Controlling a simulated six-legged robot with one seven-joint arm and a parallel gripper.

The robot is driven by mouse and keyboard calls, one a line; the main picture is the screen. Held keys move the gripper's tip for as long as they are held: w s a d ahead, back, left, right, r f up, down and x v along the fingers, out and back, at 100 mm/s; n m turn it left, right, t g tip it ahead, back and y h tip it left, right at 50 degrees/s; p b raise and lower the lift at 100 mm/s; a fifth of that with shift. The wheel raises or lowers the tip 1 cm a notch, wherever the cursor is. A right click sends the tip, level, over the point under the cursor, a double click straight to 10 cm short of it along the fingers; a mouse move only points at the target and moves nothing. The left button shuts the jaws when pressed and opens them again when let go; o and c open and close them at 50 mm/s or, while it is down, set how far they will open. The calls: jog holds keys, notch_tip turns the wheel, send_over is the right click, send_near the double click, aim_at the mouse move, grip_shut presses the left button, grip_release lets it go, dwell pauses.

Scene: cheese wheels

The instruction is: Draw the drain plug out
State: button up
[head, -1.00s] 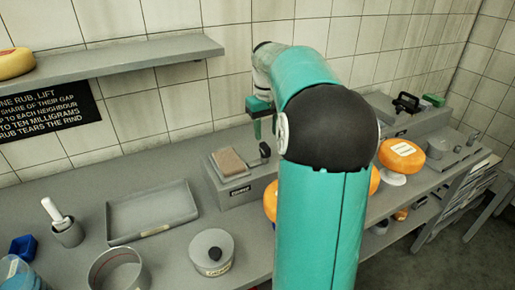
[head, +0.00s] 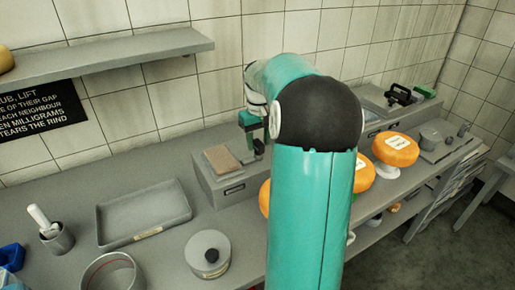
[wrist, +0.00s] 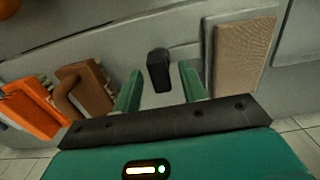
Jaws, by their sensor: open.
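A small black-topped knob, which looks like the drain plug (head: 259,147), stands at the right end of a grey box on the counter. In the wrist view the black plug (wrist: 158,72) shows between and just beyond my fingertips. My gripper (head: 249,139) is open, its green fingers over the box beside the plug. The wrist view shows the two fingers (wrist: 159,80) apart, one on each side of the plug, with no clear contact. The plug's lower end is hard to make out.
The grey box (head: 235,192) carries a tan pad (head: 222,160). A shallow grey tray (head: 145,236) and a lidded pot (head: 208,255) stand to the left. Orange cheese wheels (head: 395,148) stand right, partly behind my arm. A shelf (head: 110,55) overhangs at upper left.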

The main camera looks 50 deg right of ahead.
jog(key=shift+f, duration=0.5)
jog(key=shift+r, duration=0.1)
grip_shut()
